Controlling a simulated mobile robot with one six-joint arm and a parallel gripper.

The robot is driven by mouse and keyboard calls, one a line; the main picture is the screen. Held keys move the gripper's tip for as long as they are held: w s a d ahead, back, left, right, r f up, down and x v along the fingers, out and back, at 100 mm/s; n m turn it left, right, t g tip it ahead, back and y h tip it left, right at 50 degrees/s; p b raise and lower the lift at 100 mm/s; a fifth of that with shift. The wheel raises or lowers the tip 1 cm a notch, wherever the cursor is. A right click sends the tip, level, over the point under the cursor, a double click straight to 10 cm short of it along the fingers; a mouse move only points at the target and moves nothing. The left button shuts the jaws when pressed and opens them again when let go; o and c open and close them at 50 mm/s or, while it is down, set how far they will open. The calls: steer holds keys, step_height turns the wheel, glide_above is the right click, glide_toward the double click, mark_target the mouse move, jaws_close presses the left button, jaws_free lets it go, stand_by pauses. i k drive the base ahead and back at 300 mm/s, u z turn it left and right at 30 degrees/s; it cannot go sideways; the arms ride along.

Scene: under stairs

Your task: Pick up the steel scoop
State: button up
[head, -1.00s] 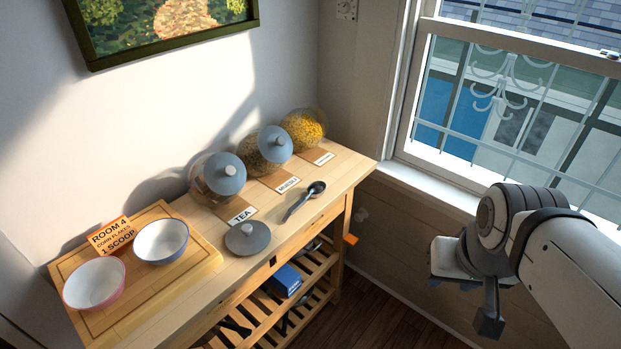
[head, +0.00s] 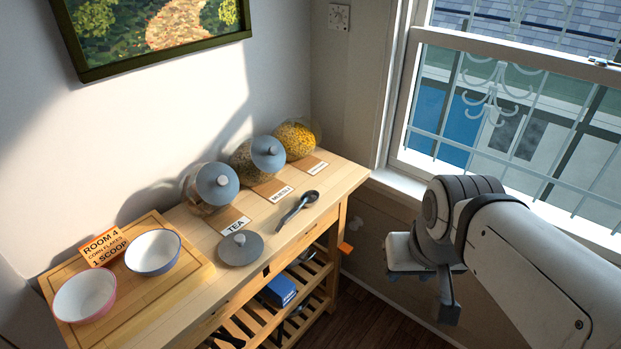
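The steel scoop (head: 297,210) lies on the wooden table top near its front edge, with its round bowl toward the back right and its dark handle toward the front left. It lies in front of the label cards and to the right of a loose grey lid. My gripper (head: 412,275) hangs to the right of the table, apart from the scoop and over the floor.
Three glass jars stand along the wall, including one with a grey lid (head: 217,186) and one with yellow contents (head: 296,139). The loose grey lid (head: 240,248) lies near the scoop. A cutting board (head: 188,282) holds two bowls and an orange card (head: 104,247). A window is at right.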

mark_target(309, 199)
steer(key=i, duration=0.9)
steer(key=u, duration=0.05)
